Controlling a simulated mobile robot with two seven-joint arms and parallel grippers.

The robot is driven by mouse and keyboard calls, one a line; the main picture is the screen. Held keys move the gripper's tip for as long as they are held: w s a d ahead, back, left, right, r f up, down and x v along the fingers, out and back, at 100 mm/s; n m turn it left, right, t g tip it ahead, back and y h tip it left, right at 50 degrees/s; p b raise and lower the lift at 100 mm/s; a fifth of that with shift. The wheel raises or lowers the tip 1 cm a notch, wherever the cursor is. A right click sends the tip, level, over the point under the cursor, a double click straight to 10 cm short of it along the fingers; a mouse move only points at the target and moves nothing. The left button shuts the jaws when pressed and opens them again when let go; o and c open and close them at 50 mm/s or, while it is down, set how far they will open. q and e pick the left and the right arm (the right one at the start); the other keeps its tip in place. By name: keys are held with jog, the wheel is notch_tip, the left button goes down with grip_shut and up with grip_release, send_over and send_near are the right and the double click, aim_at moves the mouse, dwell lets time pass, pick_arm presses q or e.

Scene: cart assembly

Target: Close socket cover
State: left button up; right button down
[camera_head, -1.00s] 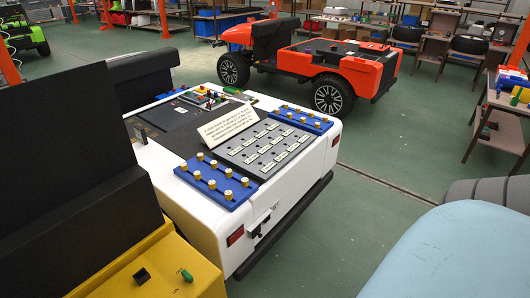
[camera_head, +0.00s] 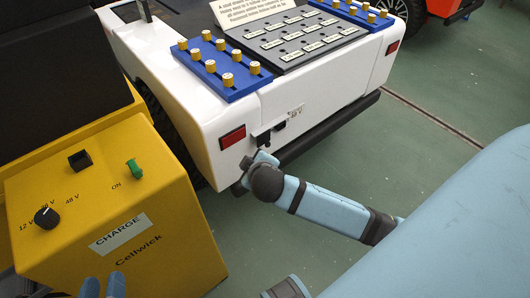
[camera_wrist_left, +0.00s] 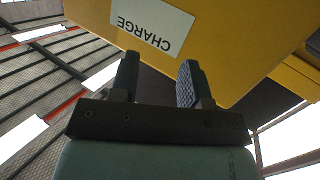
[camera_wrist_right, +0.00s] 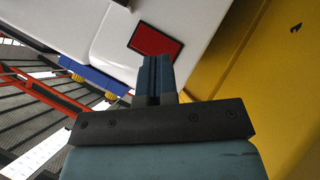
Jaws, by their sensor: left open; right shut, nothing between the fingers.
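The socket (camera_head: 263,137) is a small dark fitting on the rear face of the white cart (camera_head: 225,115), right of a red tail light (camera_head: 232,137). A small dark piece beside it may be its cover (camera_head: 280,125); I cannot tell how far open it is. My right gripper (camera_head: 262,158) is just below the socket, with no clear contact. In the right wrist view its fingers (camera_wrist_right: 154,75) are shut together and empty, near the red tail light (camera_wrist_right: 155,40). My left gripper (camera_head: 103,286) is open and empty in front of the yellow charger (camera_head: 75,195); it also shows in the left wrist view (camera_wrist_left: 158,80).
The charger has a dark knob (camera_head: 47,217), a green switch (camera_head: 134,168) and a dark port (camera_head: 80,160). Blue blocks with yellow knobs (camera_head: 245,85) sit on the cart. A dark bumper (camera_head: 325,130) runs below the rear. Green floor (camera_head: 430,160) is clear at right.

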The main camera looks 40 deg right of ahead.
jog(key=w+d+f+h+b, duration=0.2)
jog(key=b, duration=0.5)
send_near(265, 142)
jog(key=w+a, duration=0.2)
jog(key=shift+w+d+f+m+h+b, duration=0.2)
jog(key=shift+w+d+f, duration=0.1)
jog(key=shift+w, duration=0.25)
jog(key=shift+w+d+f+m+h+b, duration=0.2)
jog(key=shift+w+d, duration=0.15)
jog(key=shift+w, duration=0.2)
jog(key=shift+d+f+b, duration=0.5)
jog(key=shift+d+f, duration=0.75)
pick_arm(q)
jog(key=d+h, duration=0.1)
jog(key=d+f+t+h, duration=0.1)
jog(key=shift+s+d+f+h, duration=0.1)
jog(key=shift+d+f+h, duration=0.05)
jog(key=shift+d+h, duration=0.25)
pick_arm(e)
jog(key=shift+d, duration=0.1)
